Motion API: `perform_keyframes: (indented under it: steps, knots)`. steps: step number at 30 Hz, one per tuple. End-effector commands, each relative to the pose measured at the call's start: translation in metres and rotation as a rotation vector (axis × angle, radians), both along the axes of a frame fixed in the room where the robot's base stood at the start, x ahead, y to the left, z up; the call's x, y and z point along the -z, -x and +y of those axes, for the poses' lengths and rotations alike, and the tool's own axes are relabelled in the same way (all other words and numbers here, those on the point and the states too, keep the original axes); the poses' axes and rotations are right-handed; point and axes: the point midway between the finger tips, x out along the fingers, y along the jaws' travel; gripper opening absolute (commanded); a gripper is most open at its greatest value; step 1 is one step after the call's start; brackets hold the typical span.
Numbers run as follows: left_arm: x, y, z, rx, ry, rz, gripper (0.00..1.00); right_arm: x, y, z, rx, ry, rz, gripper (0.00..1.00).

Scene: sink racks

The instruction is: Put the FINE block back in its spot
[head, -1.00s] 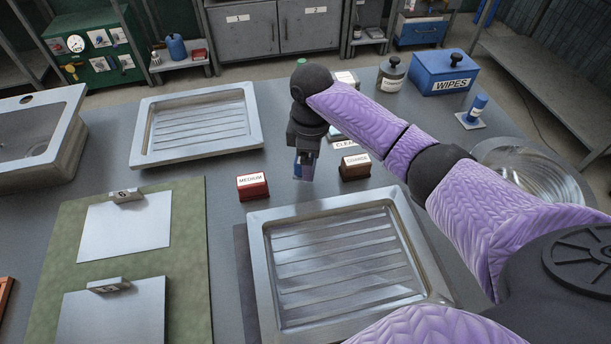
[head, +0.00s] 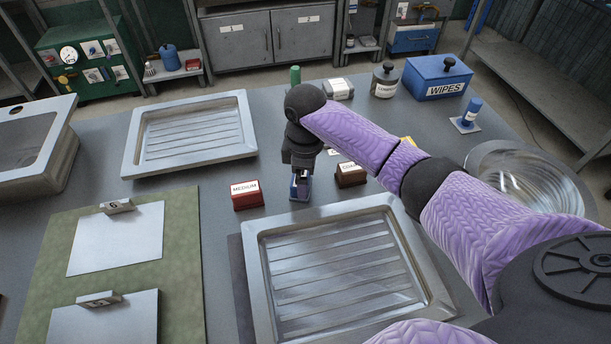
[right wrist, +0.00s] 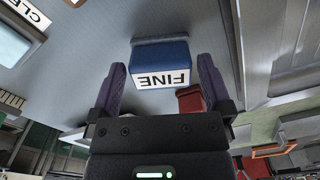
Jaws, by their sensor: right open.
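The blue FINE block (head: 300,188) stands on the grey table between the red MEDIUM block (head: 246,194) and the brown COARSE block (head: 350,173). In the right wrist view the FINE block (right wrist: 161,62) sits ahead of the fingertips, its white label reading upside down. My right gripper (right wrist: 161,84) is open, its two fingers to either side of the block's near end; I cannot tell whether they touch it. In the head view my right gripper (head: 301,176) is over the block and hides part of it. My left gripper is not in view.
A metal drainer tray (head: 262,290) lies in front of the blocks, and another tray (head: 190,172) is behind to the left. A green mat (head: 185,225) with metal plates is at left.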

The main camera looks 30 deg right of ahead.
Motion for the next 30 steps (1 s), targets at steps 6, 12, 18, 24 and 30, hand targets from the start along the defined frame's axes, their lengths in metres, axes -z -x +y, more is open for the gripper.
perform_keyframes:
  steps: [6,12,18,24,30]
  knots:
    - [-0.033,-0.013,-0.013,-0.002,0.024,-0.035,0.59,-0.071,-0.001,0.000,0.000,-0.001,-0.007,1.00]
    - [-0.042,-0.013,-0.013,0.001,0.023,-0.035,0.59,-0.101,-0.001,0.000,0.000,-0.001,-0.002,1.00]
    - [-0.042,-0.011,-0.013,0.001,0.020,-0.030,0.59,-0.103,-0.001,0.000,0.000,-0.001,-0.001,1.00]
    - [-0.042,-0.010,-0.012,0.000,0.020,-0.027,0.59,-0.103,-0.001,0.000,0.000,-0.001,-0.001,1.00]
    - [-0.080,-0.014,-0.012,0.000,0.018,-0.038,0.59,-0.146,-0.001,0.000,0.000,-0.001,-0.013,1.00]
